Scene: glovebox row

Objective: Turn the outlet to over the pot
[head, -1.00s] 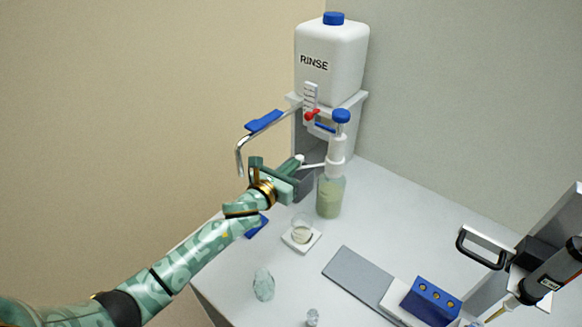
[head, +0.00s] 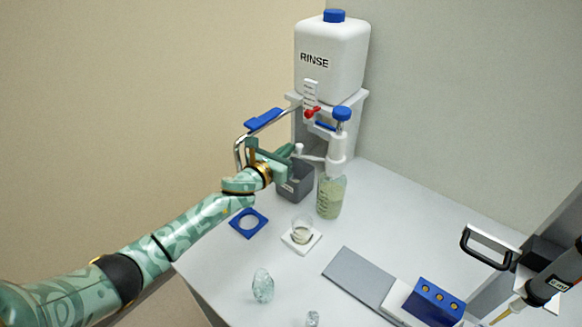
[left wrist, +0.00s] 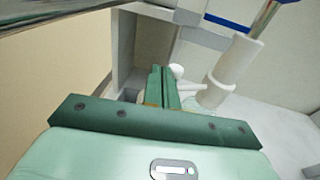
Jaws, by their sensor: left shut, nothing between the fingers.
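The outlet (head: 312,158) is a thin white side arm with a ball-like end on the white dispenser head of a blue-capped bottle (head: 330,200). It points left and also shows in the left wrist view (left wrist: 192,88). The grey pot (head: 296,190) is square and stands left of the bottle, partly hidden by my gripper. The outlet's end appears above the pot; exact alignment is unclear. My left gripper (head: 290,150) is shut and empty, its fingertips close beside the outlet's end; contact is unclear. The fingers also show in the left wrist view (left wrist: 164,72). My right gripper is not in view.

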